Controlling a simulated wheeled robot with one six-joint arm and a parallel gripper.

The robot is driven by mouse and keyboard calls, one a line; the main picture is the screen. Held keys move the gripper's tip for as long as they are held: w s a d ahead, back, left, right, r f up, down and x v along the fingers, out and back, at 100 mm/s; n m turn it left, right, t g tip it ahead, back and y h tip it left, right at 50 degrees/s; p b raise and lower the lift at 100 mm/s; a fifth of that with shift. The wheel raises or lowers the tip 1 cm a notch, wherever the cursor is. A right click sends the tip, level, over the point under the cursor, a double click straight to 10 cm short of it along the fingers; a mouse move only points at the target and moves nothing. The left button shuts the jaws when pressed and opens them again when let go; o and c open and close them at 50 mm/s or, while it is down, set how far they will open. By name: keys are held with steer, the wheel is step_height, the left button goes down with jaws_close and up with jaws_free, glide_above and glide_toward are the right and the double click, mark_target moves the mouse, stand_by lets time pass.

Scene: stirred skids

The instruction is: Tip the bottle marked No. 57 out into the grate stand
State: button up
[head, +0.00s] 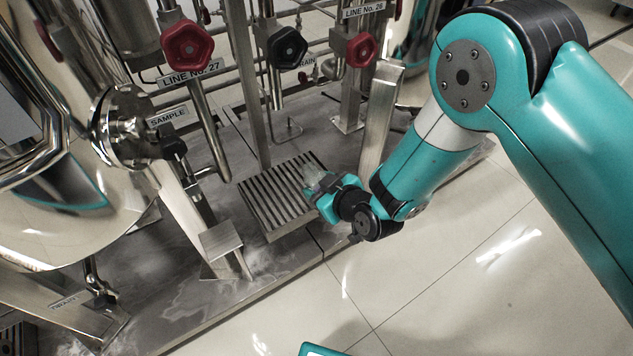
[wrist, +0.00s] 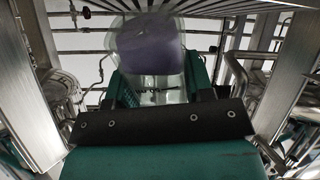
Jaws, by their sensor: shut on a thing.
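My gripper (head: 324,191) is shut on a clear bottle (head: 316,176), which looks small and partly hidden by the fingers in the head view. In the wrist view the bottle (wrist: 152,45) sits between the teal fingers of my gripper (wrist: 162,88). It shows a dull purple content in its wide part and a clearer part between the fingers. No number is readable on it, and its exact tilt is unclear. The grate stand (head: 262,212) has dark slats and lies beside and below the bottle, toward the left. Its slats (wrist: 262,5) also show along the top of the wrist view.
Upright steel posts (head: 378,118) stand close to the grate. Red valve handles (head: 187,47) and a black one (head: 287,47) hang on pipes behind. A large shiny tank (head: 75,200) fills the left. The tiled floor (head: 450,270) in front is clear.

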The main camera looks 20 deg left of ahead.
steer(key=shift+r+p, duration=0.1)
steer(key=shift+p, duration=0.4)
steer(key=shift+d+f+h+p, duration=0.2)
steer(key=shift+f+h+p, duration=0.05)
steer(key=shift+h+p, duration=0.25)
steer(key=shift+d+f+n+g+h+p, duration=0.15)
steer(key=shift+n+g+h+p, duration=0.25)
steer(key=shift+h+p, duration=0.5)
steer(key=shift+d+f, duration=0.1)
steer(key=shift+d, duration=0.1)
steer(key=shift+s+h+p, duration=0.1)
steer(key=shift+h+p, duration=0.2)
steer(key=shift+p, duration=0.35)
steer(key=shift+d+f, duration=0.1)
steer(key=shift+f, duration=0.05)
steer(key=shift+h, duration=0.3)
